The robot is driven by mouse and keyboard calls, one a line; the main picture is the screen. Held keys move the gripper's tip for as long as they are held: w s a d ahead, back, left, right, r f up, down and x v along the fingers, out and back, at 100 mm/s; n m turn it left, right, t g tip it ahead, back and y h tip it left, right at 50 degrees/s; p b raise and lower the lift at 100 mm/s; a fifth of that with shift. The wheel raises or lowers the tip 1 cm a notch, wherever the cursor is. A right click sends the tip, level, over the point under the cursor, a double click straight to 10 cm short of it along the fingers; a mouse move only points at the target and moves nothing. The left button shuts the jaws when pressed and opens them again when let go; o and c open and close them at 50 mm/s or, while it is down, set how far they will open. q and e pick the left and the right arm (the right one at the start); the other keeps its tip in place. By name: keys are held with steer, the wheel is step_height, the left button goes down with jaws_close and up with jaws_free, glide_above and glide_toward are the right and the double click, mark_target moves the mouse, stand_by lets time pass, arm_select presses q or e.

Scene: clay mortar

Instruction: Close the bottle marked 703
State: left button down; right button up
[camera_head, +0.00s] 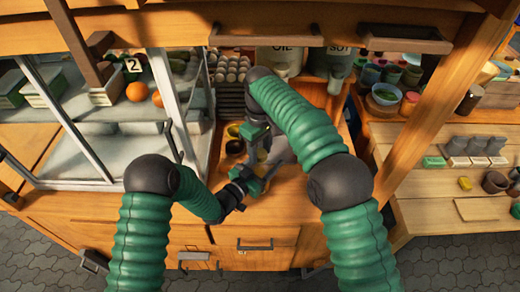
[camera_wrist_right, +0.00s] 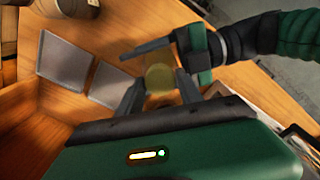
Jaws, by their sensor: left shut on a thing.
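A small yellowish round thing (camera_wrist_right: 158,78), likely the bottle, shows blurred in the right wrist view; a bit of yellow (camera_head: 262,155) also shows between my grippers in the head view. No 703 mark is readable, and I cannot tell a cap from the body. My left gripper (camera_head: 262,172) reaches in low from the left and is shut on the bottle; its dark finger (camera_wrist_right: 147,49) crosses just beyond the bottle in the wrist view. My right gripper (camera_wrist_right: 159,90) has its fingers apart, one on each side of the bottle, with gaps visible. In the head view my right arm mostly hides it.
Dark and yellow bowls (camera_head: 234,146) stand left of the grippers. An egg tray (camera_head: 229,72) and containers marked OIL (camera_head: 280,58) and SOY (camera_head: 338,62) stand behind. A glass case (camera_head: 105,150) borders the left. Two grey flat plates (camera_wrist_right: 66,63) lie on the wood.

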jaws_close()
steer(key=shift+m, duration=0.3)
steer(key=o, duration=0.6)
jaws_free()
steer(key=shift+o, duration=0.2)
step_height(320, 180, up, 8)
steer(key=shift+w+f, duration=0.15)
steer(key=shift+f, duration=0.1)
arm_select(q)
steer(key=shift+c, duration=1.4)
jaws_free()
